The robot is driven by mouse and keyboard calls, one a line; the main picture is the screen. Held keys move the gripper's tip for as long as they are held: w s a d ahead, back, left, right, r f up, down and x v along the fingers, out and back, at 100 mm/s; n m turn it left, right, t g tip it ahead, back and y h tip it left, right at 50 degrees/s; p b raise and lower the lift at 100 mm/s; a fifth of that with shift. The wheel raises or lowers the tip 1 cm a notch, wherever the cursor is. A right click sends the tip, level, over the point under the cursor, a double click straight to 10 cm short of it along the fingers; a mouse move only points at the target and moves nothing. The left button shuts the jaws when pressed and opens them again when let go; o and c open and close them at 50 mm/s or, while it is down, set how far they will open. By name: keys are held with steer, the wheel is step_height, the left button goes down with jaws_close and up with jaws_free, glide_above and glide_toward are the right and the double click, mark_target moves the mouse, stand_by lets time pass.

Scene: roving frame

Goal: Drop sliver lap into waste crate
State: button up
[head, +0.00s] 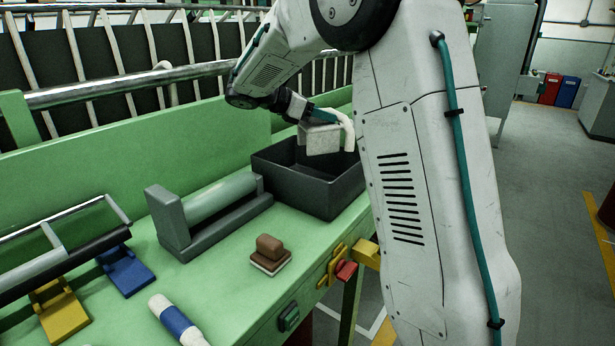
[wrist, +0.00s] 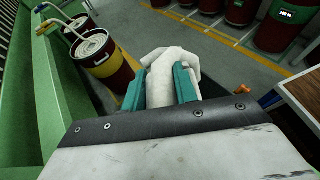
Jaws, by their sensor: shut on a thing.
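The sliver lap is a soft white strip (head: 339,122) that hangs from my gripper (head: 322,114) in the head view. In the wrist view the white lap (wrist: 171,80) sits between the two teal fingers of my gripper (wrist: 171,86), which are shut on it. Its end folds over beyond the fingertips. The waste crate is a dark grey open box (head: 305,187) on the green bench. My gripper and the lap are above the crate's far right part in the head view. The crate's right end is hidden behind my arm.
On the green bench (head: 215,255) stand a grey roller stand (head: 215,200), a brown-handled brush (head: 270,253), a blue-banded white roll (head: 178,322), and blue (head: 126,270) and yellow (head: 60,310) clamps. A metal rail (head: 130,82) runs behind. Red drums (wrist: 110,60) stand on the floor.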

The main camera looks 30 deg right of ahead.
steer(key=shift+f, duration=0.4)
steer(key=o, duration=1)
steer(key=shift+o, duration=0.2)
steer(key=v, duration=0.8)
